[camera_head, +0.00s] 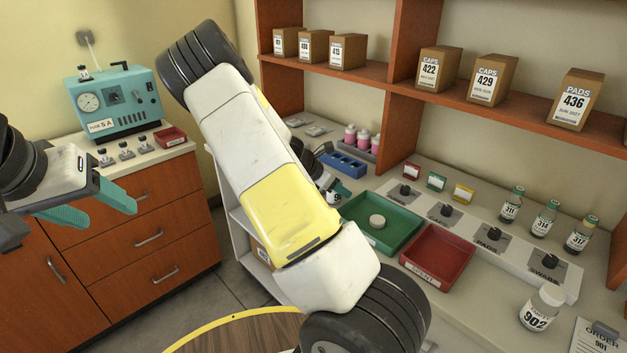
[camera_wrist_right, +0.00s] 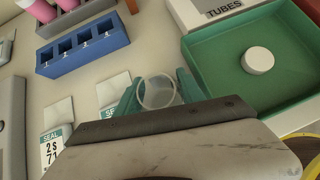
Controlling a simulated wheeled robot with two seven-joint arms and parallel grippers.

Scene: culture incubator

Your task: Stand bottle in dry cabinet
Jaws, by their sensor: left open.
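My right gripper (camera_wrist_right: 157,86) has its teal fingers on both sides of a small clear round container (camera_wrist_right: 158,95), touching it. In the head view this gripper is mostly hidden behind my right arm, above the counter by the blue rack. A white-capped bottle labelled 902 (camera_head: 540,309) stands upright at the counter's front right, away from both grippers. My left gripper (camera_head: 108,214) is open and empty at the left, in front of the wooden drawers. I cannot pick out a dry cabinet for certain.
A green tray (camera_head: 352,209) holding a white round cap and a red tray (camera_head: 438,262) lie on the counter. The blue rack (camera_head: 343,165) and pink bottles (camera_head: 362,139) stand behind. Small vials (camera_head: 545,220) stand at right. A teal gauge machine (camera_head: 118,98) stands at left.

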